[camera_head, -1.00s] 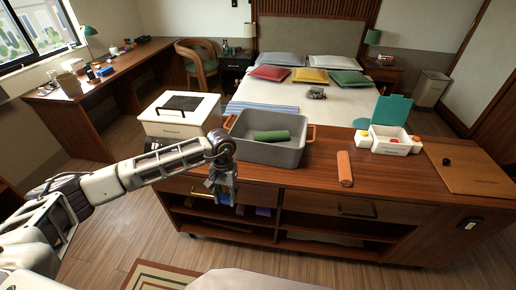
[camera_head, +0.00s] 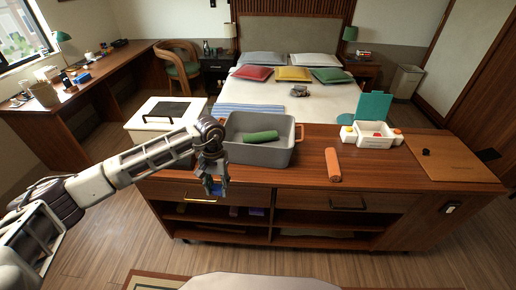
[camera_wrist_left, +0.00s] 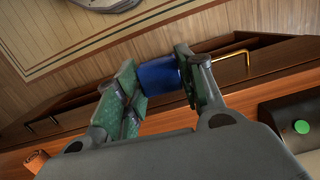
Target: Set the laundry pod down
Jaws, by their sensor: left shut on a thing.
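The laundry pod is a small blue piece (camera_wrist_left: 159,75). In the left wrist view it sits between the green-padded fingers of my left gripper (camera_wrist_left: 160,82), which are shut on it from both sides. In the head view my left gripper (camera_head: 213,182) hangs in front of the wooden cabinet (camera_head: 300,178), near its left drawer, with a little blue (camera_head: 217,189) showing between its fingers. The pod is held in the air; its exact gap to the cabinet front cannot be told. My right gripper is not in view.
On the cabinet top stand a white lidded box (camera_head: 140,122), a grey bin (camera_head: 262,155) holding a green roll (camera_head: 260,137), an orange cylinder (camera_head: 333,164), a white container (camera_head: 374,139) and a wooden board (camera_head: 450,163). Open shelves lie below the drawers. Some top surface near the orange cylinder is bare.

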